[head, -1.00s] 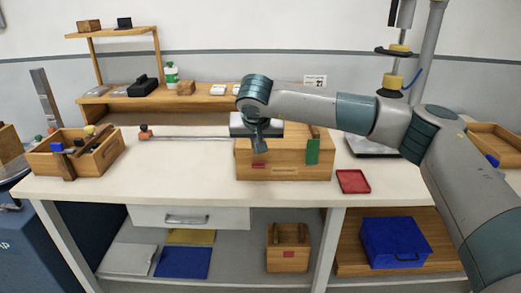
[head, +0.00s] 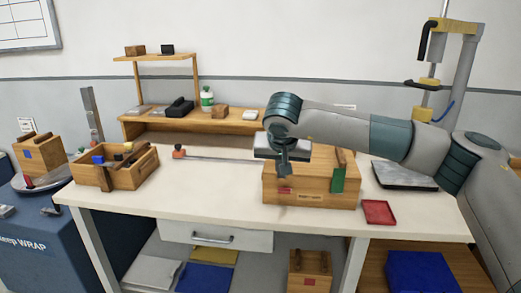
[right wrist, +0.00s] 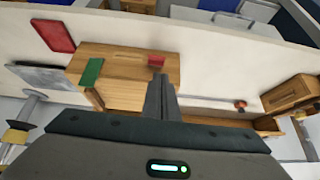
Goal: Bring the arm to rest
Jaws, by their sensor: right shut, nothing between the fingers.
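My right arm reaches in from the right in the head view, bent at the wrist. I cannot tell whether the fingertips touch the box. My left gripper is in neither view.
A red tray (head: 379,213) and a grey plate (head: 400,178) lie right of the box. A wooden tote (head: 135,170) with tools stands at the bench's left, near a rod with an orange end (head: 179,152). A shelf (head: 190,130) stands at the back. The bench's front middle is clear.

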